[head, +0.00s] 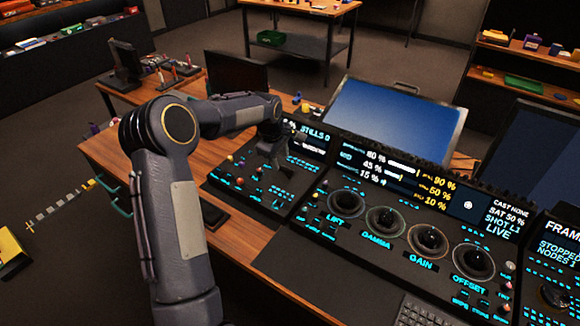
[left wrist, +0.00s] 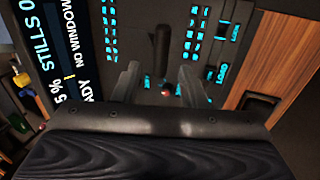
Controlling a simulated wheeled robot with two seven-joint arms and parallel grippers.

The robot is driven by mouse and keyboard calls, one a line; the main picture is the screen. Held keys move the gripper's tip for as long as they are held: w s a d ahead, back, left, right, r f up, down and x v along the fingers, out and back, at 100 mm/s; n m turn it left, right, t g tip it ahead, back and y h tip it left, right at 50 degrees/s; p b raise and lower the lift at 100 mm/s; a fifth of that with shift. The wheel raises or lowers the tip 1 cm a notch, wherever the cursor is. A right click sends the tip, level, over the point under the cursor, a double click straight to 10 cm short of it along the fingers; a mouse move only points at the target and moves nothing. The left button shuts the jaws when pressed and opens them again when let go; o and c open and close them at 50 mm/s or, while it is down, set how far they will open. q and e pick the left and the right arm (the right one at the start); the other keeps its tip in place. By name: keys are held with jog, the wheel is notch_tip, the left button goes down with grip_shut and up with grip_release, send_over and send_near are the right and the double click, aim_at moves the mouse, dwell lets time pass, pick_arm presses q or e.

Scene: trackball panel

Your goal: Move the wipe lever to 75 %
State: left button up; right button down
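My left gripper (head: 280,166) hangs low over the left panel (head: 250,190) and hides part of it. In the left wrist view its two fingers (left wrist: 160,88) stand apart with nothing between them that I can see it hold. A dark upright knob (left wrist: 162,42), likely the wipe lever, shows ahead of the fingertips, roughly in line with the gap and apart from them. No label on it can be read. The panel's screen (left wrist: 68,50) shows "STILLS 0", "NO WINDOW" and a partly cut reading ending in "5 %". My right gripper is not in view.
Glowing cyan buttons (left wrist: 196,35) flank the knob. The middle panel carries several trackballs (head: 385,222) and a screen (head: 400,180). A blue monitor (head: 390,117) stands behind it. A keyboard (head: 425,314) lies in front. Bare wooden desk (left wrist: 280,50) borders the left panel.

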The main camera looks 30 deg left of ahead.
aim_at(283, 167)
pick_arm(q)
jog(key=x, duration=0.6)
jog(key=shift+f+p, duration=0.2)
jog(key=shift+p, duration=0.15)
